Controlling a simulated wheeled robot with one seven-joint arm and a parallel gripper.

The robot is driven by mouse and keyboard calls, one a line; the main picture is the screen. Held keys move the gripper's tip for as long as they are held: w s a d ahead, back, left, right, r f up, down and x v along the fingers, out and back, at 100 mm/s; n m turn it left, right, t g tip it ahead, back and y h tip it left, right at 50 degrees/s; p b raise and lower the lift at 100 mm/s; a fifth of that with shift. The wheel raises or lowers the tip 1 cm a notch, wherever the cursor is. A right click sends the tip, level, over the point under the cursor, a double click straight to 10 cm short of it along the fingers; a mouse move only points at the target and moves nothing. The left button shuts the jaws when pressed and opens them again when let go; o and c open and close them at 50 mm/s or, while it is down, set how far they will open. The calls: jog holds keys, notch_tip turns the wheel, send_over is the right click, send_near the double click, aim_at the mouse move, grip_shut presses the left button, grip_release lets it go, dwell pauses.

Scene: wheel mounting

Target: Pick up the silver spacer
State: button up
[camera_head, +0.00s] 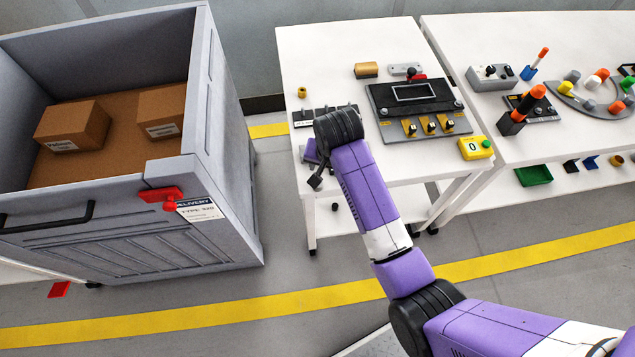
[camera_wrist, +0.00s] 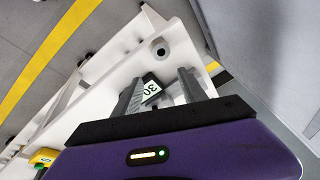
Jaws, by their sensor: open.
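A small grey ring with a dark hole, which looks like the silver spacer (camera_wrist: 160,48), sits on the white table near its corner in the wrist view. My gripper (camera_wrist: 160,76) is open and empty. Its two grey fingers point toward the ring, which lies beyond the fingertips and roughly between them, apart from both. A black and white tag marked 30 (camera_wrist: 151,88) shows between the fingers. In the head view my gripper (camera_head: 315,181) is over the left front part of the table, partly covered by my arm. I cannot make out the spacer there.
On the white table (camera_head: 310,50) are a brass piece (camera_head: 302,92), a black panel (camera_head: 415,105) and a yellow box marked 0 (camera_head: 475,148). A grey delivery crate (camera_head: 225,130) with cardboard boxes stands to the left. A second table (camera_head: 510,30) stands right.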

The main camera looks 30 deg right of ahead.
notch_tip(320, 180, up, 3)
jog(key=a+m+g, duration=0.2)
jog(key=a+g, duration=0.1)
jog(key=shift+y, duration=0.4)
jog(key=shift+s+d+f+p, duration=0.15)
jog(key=shift+f+p, duration=0.2)
jog(key=shift+f, duration=1.5)
jog(key=shift+s+f+p, duration=0.1)
jog(key=shift+f+p, duration=0.25)
jog(key=shift+f, duration=1.5)
grip_shut()
